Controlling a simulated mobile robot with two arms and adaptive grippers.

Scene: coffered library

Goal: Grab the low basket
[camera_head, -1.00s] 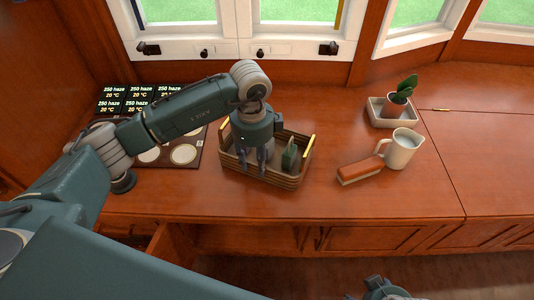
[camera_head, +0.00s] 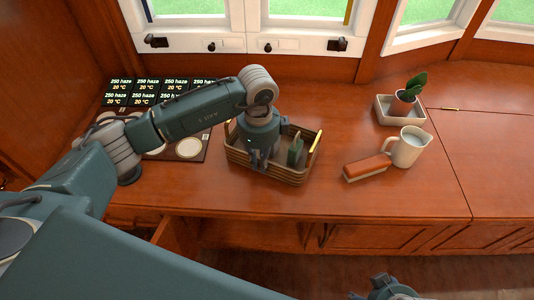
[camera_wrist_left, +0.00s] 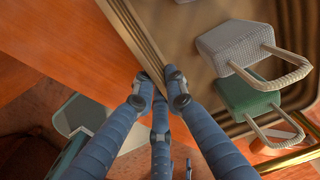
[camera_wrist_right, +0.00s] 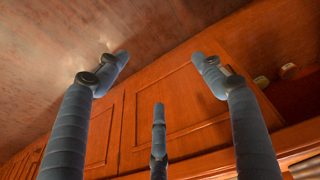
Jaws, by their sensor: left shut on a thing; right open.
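The low basket (camera_head: 283,176) is a brown woven tray with a pale yellow handle at its right end, standing on the wooden counter. My left gripper (camera_head: 259,167) reaches down over its near side. In the left wrist view its fingertips (camera_wrist_left: 163,88) are shut on the rim of the basket (camera_wrist_left: 135,22). A green bag-shaped item (camera_wrist_left: 246,97) and a grey one (camera_wrist_left: 228,45) stand inside. The gripper hides part of the basket in the head view. My right gripper (camera_wrist_right: 160,75) is open and empty, low in front of the cabinet doors.
A dark board with round pale discs (camera_head: 188,148) lies to the left. Counter in front is clear.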

